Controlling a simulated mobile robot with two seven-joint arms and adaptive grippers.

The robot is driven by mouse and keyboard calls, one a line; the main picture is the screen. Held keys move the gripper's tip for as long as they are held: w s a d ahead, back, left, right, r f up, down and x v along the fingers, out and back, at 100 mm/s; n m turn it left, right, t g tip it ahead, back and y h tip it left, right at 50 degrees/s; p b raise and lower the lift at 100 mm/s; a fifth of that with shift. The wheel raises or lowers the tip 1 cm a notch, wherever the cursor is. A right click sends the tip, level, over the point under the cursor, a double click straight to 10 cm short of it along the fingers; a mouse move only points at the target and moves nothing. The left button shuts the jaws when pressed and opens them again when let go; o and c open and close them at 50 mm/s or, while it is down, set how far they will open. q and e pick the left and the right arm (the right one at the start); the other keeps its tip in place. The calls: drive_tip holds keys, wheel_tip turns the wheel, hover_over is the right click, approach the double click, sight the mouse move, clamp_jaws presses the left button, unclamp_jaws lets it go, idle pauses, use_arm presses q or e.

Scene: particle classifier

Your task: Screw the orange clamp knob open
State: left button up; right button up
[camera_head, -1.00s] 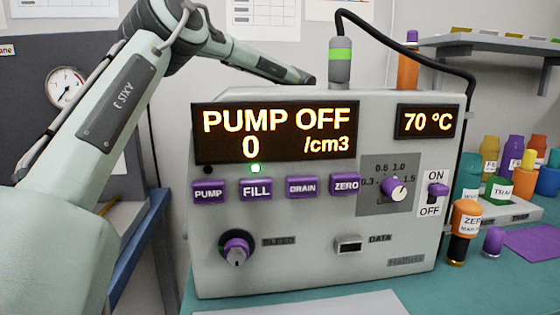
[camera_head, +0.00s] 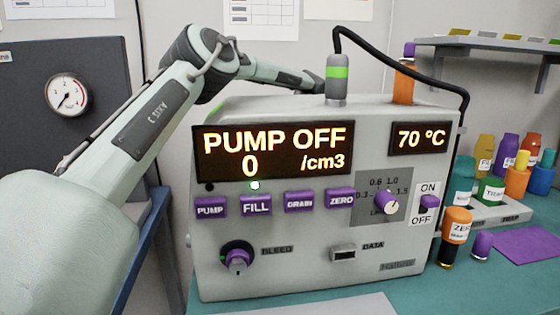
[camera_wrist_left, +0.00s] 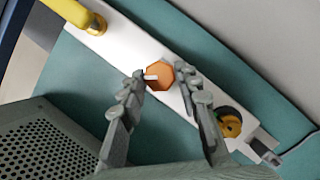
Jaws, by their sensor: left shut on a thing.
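The orange clamp knob (camera_wrist_left: 159,76) shows in the left wrist view, faceted, with a white mark on it, on a white bar (camera_wrist_left: 136,50). My left gripper (camera_wrist_left: 163,76) has its two fingers on either side of the knob and is shut on it. In the head view my left arm reaches behind the grey machine (camera_head: 300,280), which hides my left gripper and the knob. My right gripper is in neither view.
The machine's display reads PUMP OFF. A yellow handle (camera_wrist_left: 72,12) stands at one end of the bar, and a round opening (camera_wrist_left: 231,124) with something yellow inside lies near the other. A perforated grey housing (camera_wrist_left: 45,145) is close below the gripper. Bottles (camera_head: 456,238) stand right of the machine.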

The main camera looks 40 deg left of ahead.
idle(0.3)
use_arm(q)
drive_tip(key=o, duration=1.2)
drive_tip(key=shift+c, duration=0.2)
drive_tip(key=shift+r, duration=0.1)
drive_tip(key=v, duration=1.1)
drive_tip(key=shift+d+r, duration=0.15)
drive_tip(key=shift+r, duration=0.25)
